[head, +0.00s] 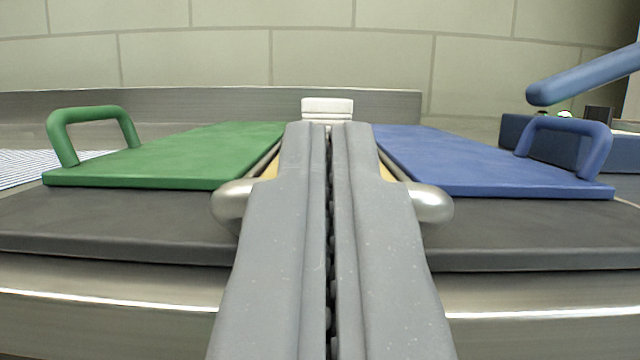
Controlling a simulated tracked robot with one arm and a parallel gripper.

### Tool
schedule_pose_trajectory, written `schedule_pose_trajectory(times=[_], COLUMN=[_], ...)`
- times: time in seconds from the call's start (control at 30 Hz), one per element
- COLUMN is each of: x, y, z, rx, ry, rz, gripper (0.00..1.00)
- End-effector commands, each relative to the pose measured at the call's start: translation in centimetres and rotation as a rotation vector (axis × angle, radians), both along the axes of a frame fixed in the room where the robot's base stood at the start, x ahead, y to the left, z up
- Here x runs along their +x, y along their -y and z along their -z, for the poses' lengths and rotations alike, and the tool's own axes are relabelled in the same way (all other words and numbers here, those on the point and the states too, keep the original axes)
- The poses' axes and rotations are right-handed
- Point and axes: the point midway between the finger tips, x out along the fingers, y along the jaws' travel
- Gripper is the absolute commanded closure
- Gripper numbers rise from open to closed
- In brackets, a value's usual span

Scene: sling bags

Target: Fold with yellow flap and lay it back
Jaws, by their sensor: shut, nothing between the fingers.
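My gripper (328,128) is shut and empty in the middle of the head view, its two grey fingers pressed together and pointing away. Slivers of the yellow flap (386,172) show on both sides of the fingers, which hide most of it. A green flap (190,157) with a green loop handle (90,115) lies flat to the left. A blue flap (480,162) with a blue loop handle (568,127) lies flat to the right. Both rest on a dark grey base (110,225). Rounded silver metal ends (432,203) stick out on both sides of my fingers; what joins them is hidden.
A white block (327,107) stands just beyond my fingertips. A blue bar (590,75) reaches in from the upper right, above the blue handle. A striped cloth (35,168) lies at the far left. A low metal ledge (200,104) and a tiled wall close the back.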

Motion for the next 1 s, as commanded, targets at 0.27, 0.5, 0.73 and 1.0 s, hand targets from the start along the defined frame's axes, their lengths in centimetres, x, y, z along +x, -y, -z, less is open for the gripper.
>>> schedule_pose_trajectory(times=[0.27,0.5,0.73,1.0], x=[0.1,0.0,-0.1,-0.6], y=[1.0,1.4,1.7,1.4], z=[1.1,1.4,1.3,-2.5], rx=[0.002,0.003,0.004,0.002], ry=[-0.016,-0.021,-0.024,-0.010], rz=[0.014,0.021,0.025,0.022], gripper=[1.00,1.00,1.00,1.00])
